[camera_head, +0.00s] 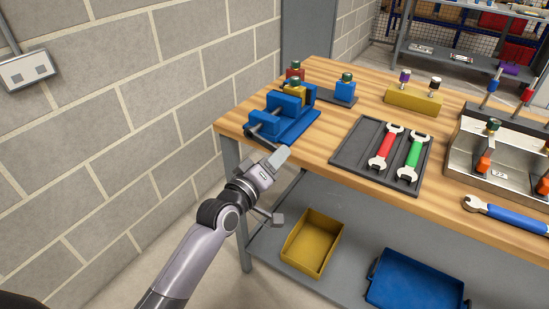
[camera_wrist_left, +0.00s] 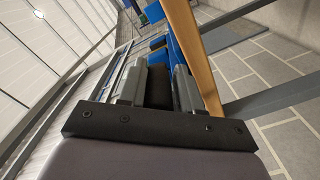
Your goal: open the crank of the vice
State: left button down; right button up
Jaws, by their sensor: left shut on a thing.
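The blue vice (camera_head: 290,122) stands on the near left corner of the wooden workbench, with a yellow-and-green piece (camera_head: 296,90) on it. Its crank (camera_head: 262,138) projects from the near side towards the bench edge; its outer part is largely hidden by my gripper. My left gripper (camera_head: 275,159) reaches up from below, just outside the bench edge. In the left wrist view, the fingers of my left gripper (camera_wrist_left: 158,86) are closed on a dark piece (camera_wrist_left: 159,92), which appears to be the crank's handle. My right gripper is not in view.
A dark tray (camera_head: 350,155) with red and green wrenches lies right of the vice. A blue-handled wrench (camera_head: 510,215) lies farther right. A yellow bin (camera_head: 312,243) and blue crate (camera_head: 415,283) are on the lower shelf. A block wall (camera_head: 110,110) rises at left.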

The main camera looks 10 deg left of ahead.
pick_arm(q)
jog(key=shift+w+d+r, duration=0.1)
jog(key=shift+r, duration=0.45)
jog(key=c, duration=0.9)
grip_release()
jog(key=shift+f, duration=0.15)
jog(key=shift+s+a+f, duration=0.1)
jog(key=shift+s+a, duration=0.1)
jog(key=shift+s, duration=0.15)
jog(key=v, duration=0.6)
jog(key=shift+s, duration=0.3)
